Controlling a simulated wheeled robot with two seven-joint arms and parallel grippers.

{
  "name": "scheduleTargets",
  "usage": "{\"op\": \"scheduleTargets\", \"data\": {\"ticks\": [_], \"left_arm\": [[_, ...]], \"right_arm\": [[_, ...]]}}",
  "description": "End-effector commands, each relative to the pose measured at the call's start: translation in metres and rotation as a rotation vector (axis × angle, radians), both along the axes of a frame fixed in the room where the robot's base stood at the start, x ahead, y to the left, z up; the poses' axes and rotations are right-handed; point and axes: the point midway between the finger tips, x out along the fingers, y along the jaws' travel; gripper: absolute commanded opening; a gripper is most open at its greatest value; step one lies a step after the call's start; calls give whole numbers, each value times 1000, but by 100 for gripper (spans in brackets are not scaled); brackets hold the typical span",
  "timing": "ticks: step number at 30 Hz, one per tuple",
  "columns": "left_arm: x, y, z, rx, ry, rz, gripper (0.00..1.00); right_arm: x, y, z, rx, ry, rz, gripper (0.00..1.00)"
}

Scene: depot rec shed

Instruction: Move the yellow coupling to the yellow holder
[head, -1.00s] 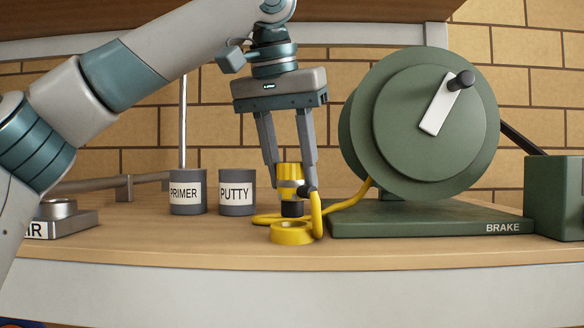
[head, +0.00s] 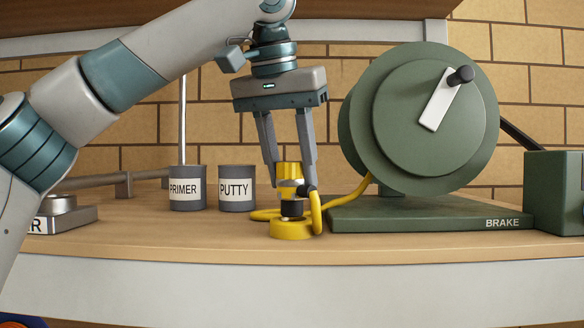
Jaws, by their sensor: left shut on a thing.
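The yellow coupling (head: 289,172) stands upright, with a black lower end and a yellow hose (head: 353,195) joined at its right side. My left gripper (head: 290,186) points down and is shut on the coupling. The yellow holder (head: 290,231) is a low ring on the bench, directly below the coupling. The coupling's black end meets the top of the holder. How deep it sits in the holder is hidden. My right gripper is out of view.
A green hose reel (head: 435,120) with a crank stands on a green base (head: 430,216) marked BRAKE, close right of the holder. The PRIMER can (head: 187,190) and PUTTY can (head: 236,190) stand behind to the left. A grey metal holder (head: 62,217) is at far left.

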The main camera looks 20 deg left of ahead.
Motion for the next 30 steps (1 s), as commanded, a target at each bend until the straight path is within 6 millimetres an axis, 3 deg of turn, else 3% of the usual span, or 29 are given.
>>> {"op": "scheduleTargets", "data": {"ticks": [30], "left_arm": [[0, 0, -17, -1, -1, 0, 14]], "right_arm": [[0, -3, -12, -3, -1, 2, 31]]}}
